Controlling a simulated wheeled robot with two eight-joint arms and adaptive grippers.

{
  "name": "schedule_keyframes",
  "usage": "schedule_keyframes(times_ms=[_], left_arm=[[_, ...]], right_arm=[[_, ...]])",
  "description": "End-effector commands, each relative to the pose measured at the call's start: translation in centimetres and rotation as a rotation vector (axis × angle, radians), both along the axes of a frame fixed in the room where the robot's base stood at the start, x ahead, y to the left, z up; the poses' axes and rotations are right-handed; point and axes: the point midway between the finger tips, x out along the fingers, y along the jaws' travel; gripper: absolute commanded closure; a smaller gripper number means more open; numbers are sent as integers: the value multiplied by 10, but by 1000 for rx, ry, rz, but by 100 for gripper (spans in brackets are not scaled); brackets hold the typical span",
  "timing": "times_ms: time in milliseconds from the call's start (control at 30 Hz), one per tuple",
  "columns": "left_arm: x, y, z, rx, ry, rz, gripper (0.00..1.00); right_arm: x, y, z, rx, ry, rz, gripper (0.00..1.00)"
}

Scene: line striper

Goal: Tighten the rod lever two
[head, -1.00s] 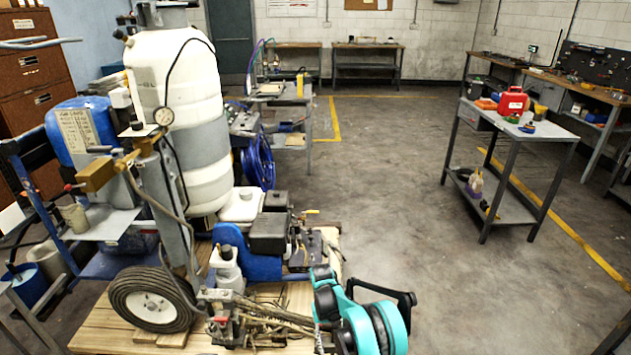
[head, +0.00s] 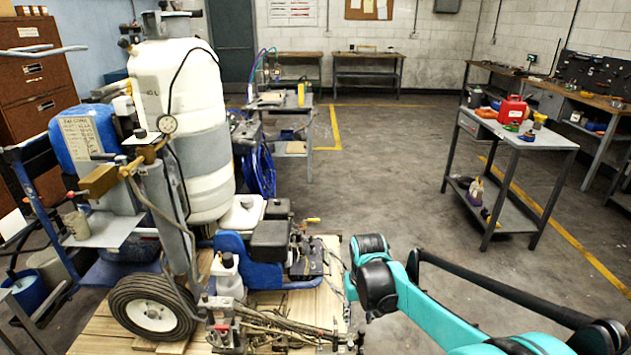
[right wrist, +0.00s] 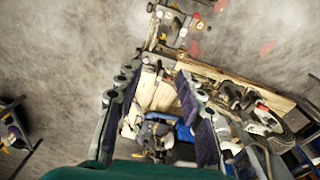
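The line striper (head: 205,150) stands on a wooden pallet (head: 110,325) at the left of the head view. A rod assembly with small clamp fittings (head: 228,325) lies low at its front, beside the wheel; I cannot tell which fitting is rod lever two. My right arm reaches in from the lower right of the head view, and its wrist end is just right of the pallet. In the right wrist view my right gripper (right wrist: 152,85) is open, its two dark-padded fingers well apart with nothing held, above the pallet and machine. My left gripper is not in view.
A grey cart (head: 515,140) with a red can (head: 512,109) stands at the right. A blue hose reel (head: 258,170) and a small bench (head: 283,105) are behind the striper. The floor between striper and cart is clear. Workbenches line the walls.

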Motion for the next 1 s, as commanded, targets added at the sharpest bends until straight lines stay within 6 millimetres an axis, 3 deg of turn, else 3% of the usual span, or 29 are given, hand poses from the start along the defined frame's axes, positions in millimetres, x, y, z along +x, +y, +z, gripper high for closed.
schedule_keyframes(times_ms=[100, 333, 600, 800, 933, 1000], left_arm=[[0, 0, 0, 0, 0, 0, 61], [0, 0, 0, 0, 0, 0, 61], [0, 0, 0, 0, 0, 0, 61], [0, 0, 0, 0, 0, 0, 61], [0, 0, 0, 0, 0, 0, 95], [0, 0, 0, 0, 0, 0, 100]], right_arm=[[-34, -16, 34, 13, -87, -18, 62], [-101, -39, 71, 31, -261, -48, 62], [-173, -59, 74, 41, -452, -83, 62], [-198, -65, 64, 42, -535, -97, 62], [-203, -66, 62, 43, -552, -100, 62], [-203, -67, 62, 42, -554, -100, 62]])
